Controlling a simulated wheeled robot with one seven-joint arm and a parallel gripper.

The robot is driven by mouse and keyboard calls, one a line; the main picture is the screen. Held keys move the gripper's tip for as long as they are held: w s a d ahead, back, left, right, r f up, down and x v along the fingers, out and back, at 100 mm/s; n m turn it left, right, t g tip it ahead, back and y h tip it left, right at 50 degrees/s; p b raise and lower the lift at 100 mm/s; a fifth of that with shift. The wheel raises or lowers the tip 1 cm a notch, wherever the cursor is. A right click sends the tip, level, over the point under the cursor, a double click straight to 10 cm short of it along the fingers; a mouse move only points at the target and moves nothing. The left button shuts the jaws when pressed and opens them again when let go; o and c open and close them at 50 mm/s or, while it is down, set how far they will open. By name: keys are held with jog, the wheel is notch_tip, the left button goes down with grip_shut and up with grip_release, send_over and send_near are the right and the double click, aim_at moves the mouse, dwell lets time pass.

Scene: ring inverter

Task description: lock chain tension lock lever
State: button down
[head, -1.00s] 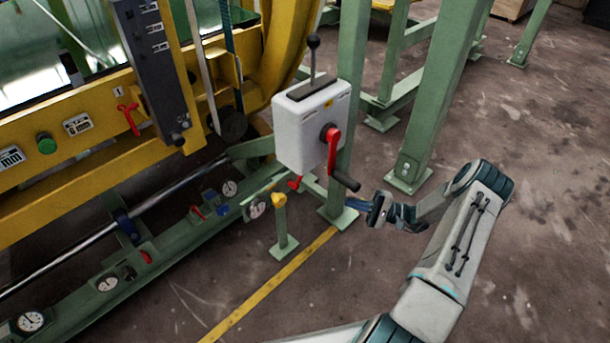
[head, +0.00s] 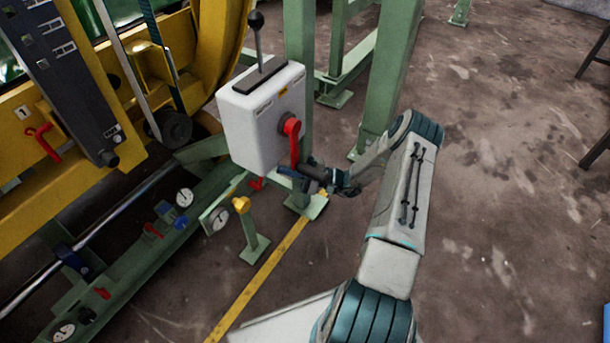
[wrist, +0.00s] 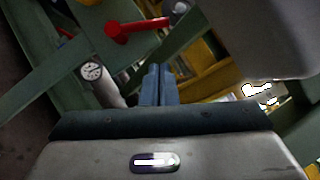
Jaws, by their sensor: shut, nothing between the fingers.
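A small red lever (head: 257,184) sticks out under the white box (head: 255,125); the wrist view shows a red lever with a rounded end (wrist: 135,28) ahead of my fingers and to the left. I cannot tell from any label which lever is the chain tension lock. A larger red crank (head: 293,140) with a black handle is on the box's right face. My gripper (head: 283,172) is low beside the box, close to the crank handle, which partly overlaps it. Its blue fingers (wrist: 158,85) are together and empty, apart from the red lever.
The box's underside (wrist: 265,40) is close at upper right in the wrist view. A black-knobbed lever (head: 256,40) rises from its top. A yellow-capped green post (head: 250,230) stands in front, and a green upright (head: 299,60) behind. Floor to the right is open.

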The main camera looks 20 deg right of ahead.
jog(key=a, duration=0.1)
jog(key=a+r, duration=0.1)
jog(key=s+a+r, duration=0.1)
jog(key=shift+s+a+b, duration=0.1)
jog(key=shift+a+b, duration=0.2)
jog(key=shift+b, duration=0.05)
jog(key=shift+s+a+r+p, duration=0.2)
jog(key=shift+r+p, duration=0.15)
jog(key=shift+p, duration=0.15)
jog(key=shift+s+a+r+p, duration=0.1)
jog(key=shift+a+r+p, duration=0.1)
jog(key=shift+r+p, duration=0.25)
jog(key=shift+f, duration=0.15)
